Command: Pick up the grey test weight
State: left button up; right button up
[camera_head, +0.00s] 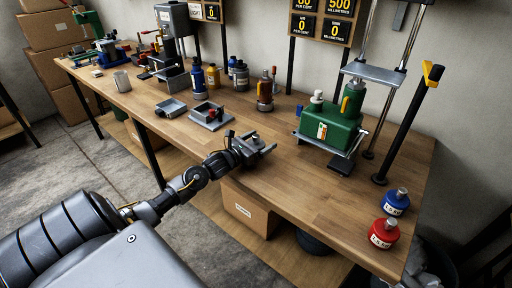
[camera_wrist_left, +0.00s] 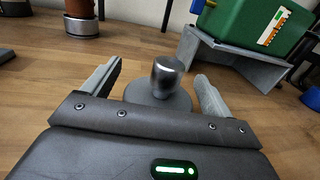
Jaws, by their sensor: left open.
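The grey test weight (camera_wrist_left: 158,97) stands upright on the wooden table (camera_wrist_left: 130,38) in the left wrist view. It has a shiny knob on top of a wider round base. My left gripper (camera_head: 262,145) is over the front part of the table in the head view. It also shows in the left wrist view (camera_wrist_left: 158,72), open, with one finger on each side of the weight. A gap shows between the knob and each finger; the lower base is partly hidden by the gripper body. In the head view I cannot make out the weight clearly at the gripper. My right gripper is not in view.
A green machine (camera_head: 328,130) stands on a metal stand to the right. Blue (camera_head: 395,201) and red (camera_head: 383,232) weights sit at the table's right end. A small grey tray (camera_head: 212,115) and a brown-and-grey bottle (camera_head: 265,94) are behind. The table's front middle is clear.

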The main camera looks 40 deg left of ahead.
pick_arm(q)
jog(key=shift+c, duration=0.3)
grip_shut()
jog(key=shift+r, duration=0.25)
jog(key=shift+a, duration=0.1)
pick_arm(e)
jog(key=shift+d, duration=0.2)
